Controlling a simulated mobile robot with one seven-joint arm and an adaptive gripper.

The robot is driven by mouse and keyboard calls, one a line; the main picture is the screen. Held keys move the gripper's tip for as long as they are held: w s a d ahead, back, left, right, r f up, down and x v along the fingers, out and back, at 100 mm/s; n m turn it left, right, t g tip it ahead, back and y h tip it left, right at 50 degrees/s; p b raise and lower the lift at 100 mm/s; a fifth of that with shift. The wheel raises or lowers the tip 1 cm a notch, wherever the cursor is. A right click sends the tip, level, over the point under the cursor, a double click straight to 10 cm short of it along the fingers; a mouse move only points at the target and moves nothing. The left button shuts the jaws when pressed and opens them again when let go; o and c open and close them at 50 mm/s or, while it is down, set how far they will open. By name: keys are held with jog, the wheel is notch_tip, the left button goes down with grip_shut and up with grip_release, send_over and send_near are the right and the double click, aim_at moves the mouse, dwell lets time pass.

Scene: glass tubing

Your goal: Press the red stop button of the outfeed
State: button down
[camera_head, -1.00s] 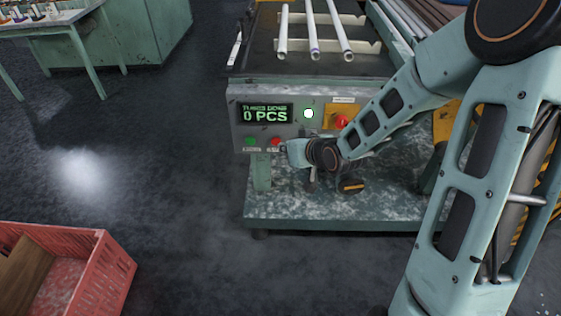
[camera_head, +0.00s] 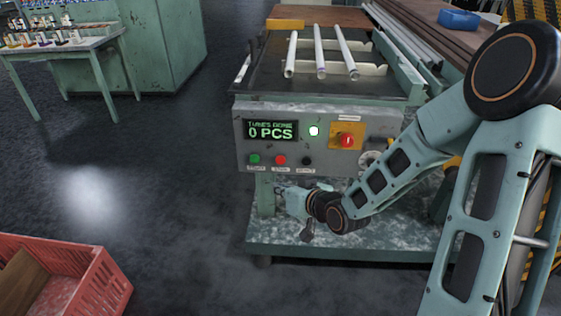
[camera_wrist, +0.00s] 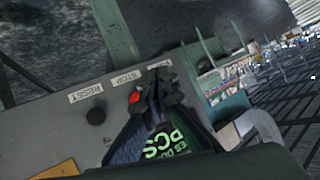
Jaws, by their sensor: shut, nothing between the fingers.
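The small red stop button (camera_head: 280,160) sits on the front of the grey control panel (camera_head: 222,135), between a green button (camera_head: 255,160) and a black button (camera_head: 306,161). In the wrist view the red button (camera_wrist: 135,97) shows beside my fingers, by the STOP label (camera_wrist: 125,77). My gripper (camera_head: 281,190) is shut and empty, below the button row in the head view. In the wrist view the shut fingertips (camera_wrist: 160,76) cover the place of the green button. I cannot tell how far they are from the panel.
A larger red mushroom button (camera_head: 347,140) stands on a yellow plate to the right. The display (camera_head: 270,131) reads 0 PCS, next to a lit white lamp (camera_head: 314,131). White tubes (camera_head: 320,60) lie on top. A red crate (camera_head: 95,285) stands on the floor at left.

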jog(key=shift+w+d+p, duration=0.15)
jog(key=shift+w+p, duration=0.15)
jog(key=shift+w, duration=3.8)
jog(key=shift+w, duration=0.1)
jog(key=shift+w, duration=0.3)
jog(key=shift+w, duration=0.5)
jog(key=shift+s, duration=0.9)
jog(key=shift+s, duration=2.55)
